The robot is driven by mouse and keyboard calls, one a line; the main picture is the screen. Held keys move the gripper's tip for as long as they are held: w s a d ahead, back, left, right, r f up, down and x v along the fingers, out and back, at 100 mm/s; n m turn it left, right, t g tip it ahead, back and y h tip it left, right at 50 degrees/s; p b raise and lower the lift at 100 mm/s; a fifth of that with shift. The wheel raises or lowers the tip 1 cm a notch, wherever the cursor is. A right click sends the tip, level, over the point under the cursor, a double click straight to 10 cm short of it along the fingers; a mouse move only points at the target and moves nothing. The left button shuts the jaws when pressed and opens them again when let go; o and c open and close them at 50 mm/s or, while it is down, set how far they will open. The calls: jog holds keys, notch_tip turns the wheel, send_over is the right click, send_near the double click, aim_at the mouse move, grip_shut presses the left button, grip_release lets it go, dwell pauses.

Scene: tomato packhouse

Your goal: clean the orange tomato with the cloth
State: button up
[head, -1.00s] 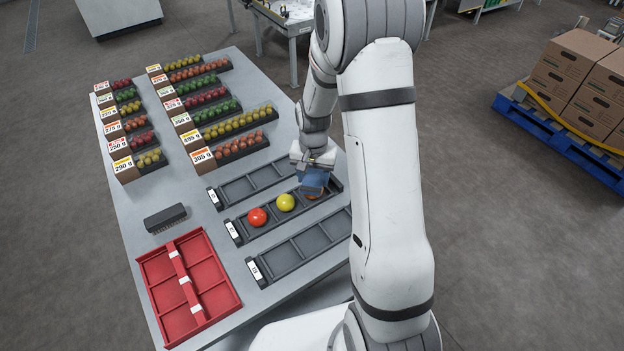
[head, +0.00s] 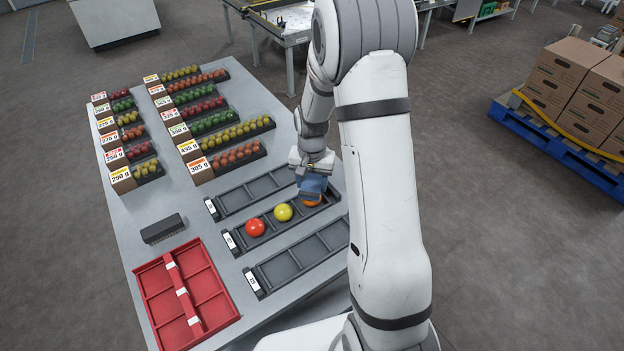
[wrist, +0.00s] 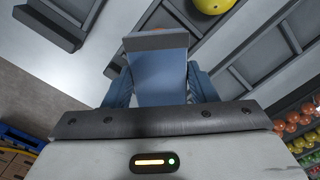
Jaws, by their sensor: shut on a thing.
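My gripper (head: 312,184) is shut on a blue cloth (wrist: 160,75), which is folded over a grey block-like edge in the wrist view. The orange tomato (head: 312,203) sits at the right end of the middle dark tray (head: 239,240). The cloth is right over the tomato in the head view and hides its upper part. I cannot tell how firmly they touch.
Empty dark trays lie behind (head: 240,197) and in front (head: 285,273). A red divided crate (head: 150,285) and a dark brush-like block (head: 162,229) are at the front left. Rows of small tomatoes (head: 235,133) with weight labels fill the back left.

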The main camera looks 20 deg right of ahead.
aim_at(309, 193)
jog(key=shift+s+a+b, duration=0.15)
jog(key=shift+s+a, duration=0.3)
jog(key=shift+s, duration=0.35)
jog(key=shift+s+a+b, duration=0.15)
jog(key=shift+s+a, duration=0.3)
jog(key=shift+s, duration=0.35)
jog(key=shift+w+d, duration=0.35)
jog(key=shift+w, duration=0.3)
jog(key=shift+w+d, duration=0.35)
jog(key=shift+w, duration=0.3)
jog(key=shift+w+d, duration=0.35)
jog(key=shift+w, duration=0.3)
jog(key=shift+r+p, duration=1.9)
jog(key=shift+r, duration=1.2)
jog(key=shift+a+f, duration=0.1)
